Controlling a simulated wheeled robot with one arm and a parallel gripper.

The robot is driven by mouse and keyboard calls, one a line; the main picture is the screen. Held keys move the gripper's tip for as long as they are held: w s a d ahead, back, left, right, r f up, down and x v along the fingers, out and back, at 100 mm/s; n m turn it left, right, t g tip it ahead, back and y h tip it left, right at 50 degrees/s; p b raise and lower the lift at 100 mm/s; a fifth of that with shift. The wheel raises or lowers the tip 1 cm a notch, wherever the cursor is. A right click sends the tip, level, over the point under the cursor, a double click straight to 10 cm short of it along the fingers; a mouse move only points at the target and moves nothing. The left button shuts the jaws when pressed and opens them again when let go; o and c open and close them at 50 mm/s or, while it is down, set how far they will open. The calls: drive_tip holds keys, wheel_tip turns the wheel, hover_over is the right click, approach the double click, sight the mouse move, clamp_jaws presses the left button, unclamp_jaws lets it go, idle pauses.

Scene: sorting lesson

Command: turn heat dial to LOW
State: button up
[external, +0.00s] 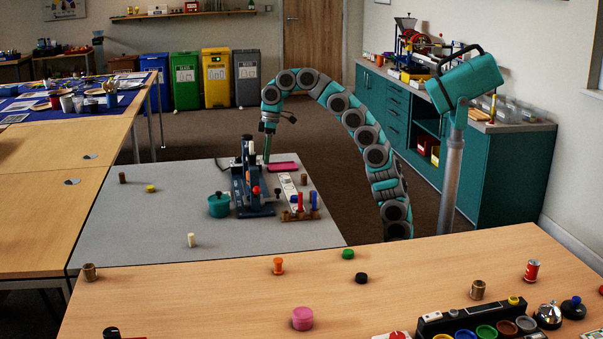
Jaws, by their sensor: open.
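A dark blue press-like machine (253,185) with a red knob stands on the grey table top (150,225). I cannot make out a heat dial or a LOW mark on it at this size. My gripper (266,158) points down just to the right of the machine's upper part, near a pink flat item (283,167). My gripper is open, and I see nothing held in it. Whether it touches the machine I cannot tell. My teal and grey arm arches over from the right.
A teal pot (219,204) stands left of the machine. A white strip (289,193) and a small rack (300,213) with red and blue pieces stand to its right. Small cylinders are scattered over the grey top, whose front left is mostly clear.

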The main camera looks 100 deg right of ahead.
sight(238, 160)
drive_tip(key=shift+m+g+y, duration=0.3)
drive_tip(key=shift+g+y, duration=0.6)
drive_tip(key=s+a, duration=0.2)
drive_tip(key=a, duration=0.2)
drive_tip(key=s+a+f, duration=0.1)
drive_tip(key=s+a, duration=0.2)
drive_tip(key=a, duration=0.2)
drive_tip(key=s+a, duration=0.2)
drive_tip(key=a, duration=0.3)
drive_tip(key=shift+s+f, duration=0.25)
drive_tip(key=shift+s+a+f, duration=0.15)
drive_tip(key=shift+s+a, duration=0.3)
drive_tip(key=shift+a, duration=0.05)
drive_tip(key=shift+d, duration=0.1)
drive_tip(key=shift+c, duration=0.2)
